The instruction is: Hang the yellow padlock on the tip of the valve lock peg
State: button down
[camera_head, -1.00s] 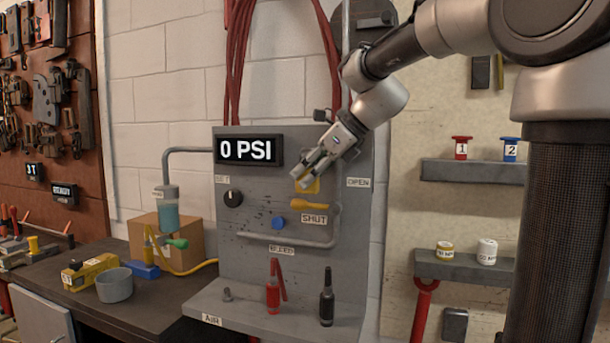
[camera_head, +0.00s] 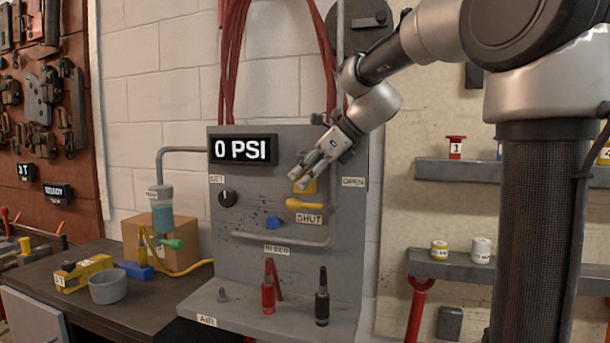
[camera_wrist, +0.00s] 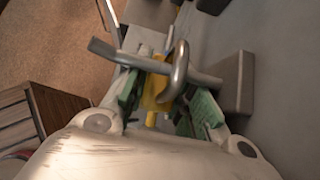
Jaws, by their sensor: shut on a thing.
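My gripper (camera_head: 309,174) is shut on the yellow padlock (camera_head: 306,187), in front of the grey panel, just above the yellow valve handle (camera_head: 304,204). In the wrist view the padlock's yellow body (camera_wrist: 153,92) is between the green finger pads, with its grey shackle (camera_wrist: 180,68) standing out of the grip. A grey bar, which looks like the lock peg (camera_wrist: 104,49), runs from a block (camera_wrist: 235,84) at the right and crosses the shackle. I cannot tell whether the bar passes through the shackle. In the head view the peg cannot be made out.
The panel (camera_head: 237,270) carries a "0 PSI" display (camera_head: 242,150), a black knob (camera_head: 227,198), a blue button (camera_head: 273,223) and a grey pipe (camera_head: 285,242). Shelves are at the right.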

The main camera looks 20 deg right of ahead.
jog(key=c, duration=1.1)
grip_release()
jog(key=shift+d+r, duration=0.15)
jog(key=v, duration=1.2)
jog(key=s+d+f+n+h, duration=0.2)
jog(key=s+f+n, duration=0.5)
jog(key=f+n, duration=0.1)
jog(key=s+d+f+n+h, duration=0.2)
jog(key=s+f+n, duration=0.5)
jog(key=s+n, duration=0.1)
jog(key=s+d+f+n+h, duration=0.2)
jog(key=s+f+n+h, duration=0.1)
jog(key=s+f+n, duration=0.5)
jog(key=shift+d+f+n+g, duration=0.4)
jog(key=shift+n, duration=0.2)
